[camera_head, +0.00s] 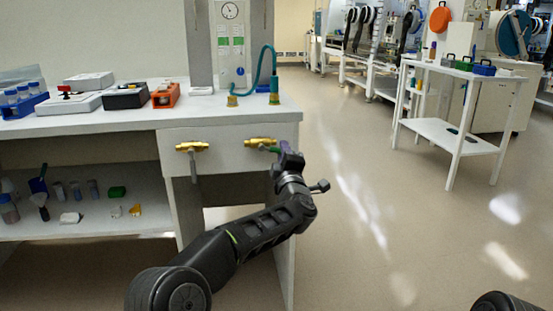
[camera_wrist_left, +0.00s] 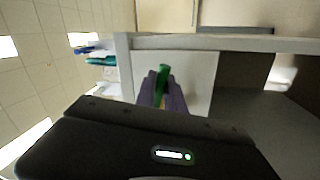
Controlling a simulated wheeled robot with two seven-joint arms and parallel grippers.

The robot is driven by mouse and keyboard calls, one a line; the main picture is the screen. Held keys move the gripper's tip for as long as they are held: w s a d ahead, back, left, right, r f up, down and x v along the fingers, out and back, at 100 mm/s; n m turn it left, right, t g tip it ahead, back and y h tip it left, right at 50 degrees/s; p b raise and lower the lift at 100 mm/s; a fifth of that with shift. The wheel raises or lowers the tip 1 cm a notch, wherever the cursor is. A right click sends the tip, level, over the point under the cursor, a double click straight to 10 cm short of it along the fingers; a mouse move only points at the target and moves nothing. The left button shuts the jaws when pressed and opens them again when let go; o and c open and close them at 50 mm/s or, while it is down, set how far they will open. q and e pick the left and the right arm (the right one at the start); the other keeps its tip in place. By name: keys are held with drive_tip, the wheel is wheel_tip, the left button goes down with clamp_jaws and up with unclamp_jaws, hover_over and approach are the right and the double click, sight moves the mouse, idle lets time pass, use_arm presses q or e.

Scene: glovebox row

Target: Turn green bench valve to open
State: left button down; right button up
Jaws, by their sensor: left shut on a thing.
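The green bench valve has a brass body (camera_head: 260,142) on the front panel of the bench, near its right end. Its green handle (camera_head: 271,149) reaches to the right from the body, roughly level, and its end is covered by the gripper. My left gripper (camera_head: 284,153) is shut on the green handle. In the left wrist view the green handle (camera_wrist_left: 162,74) stands between the purple fingers (camera_wrist_left: 161,94). A second brass valve (camera_head: 192,147) sits to the left, with a grey handle (camera_head: 194,168) hanging down. My right gripper is out of view.
The bench top (camera_head: 225,111) carries a teal hose (camera_head: 259,66), an orange device (camera_head: 165,95), a black device (camera_head: 125,96) and a blue rack (camera_head: 25,105). Small items stand on the lower shelf (camera_head: 95,224). A white cart (camera_head: 455,136) stands right; the floor between is clear.

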use_arm(q)
drive_tip(key=shift+r+n+y, duration=0.25)
drive_tip(key=shift+r+n, duration=0.1)
drive_tip(key=shift+n, duration=0.55)
drive_tip(key=shift+r+n+y, duration=0.25)
drive_tip(key=shift+r+n, duration=0.1)
drive_tip(key=shift+n, duration=0.55)
drive_tip(key=shift+r, duration=0.1)
drive_tip(key=c, duration=1.5)
unclamp_jaws()
drive_tip(key=shift+o, duration=0.2)
drive_tip(key=shift+d, duration=0.1)
drive_tip(key=v, duration=0.7)
drive_tip(key=shift+s, duration=0.35)
drive_tip(key=shift+d, duration=0.15)
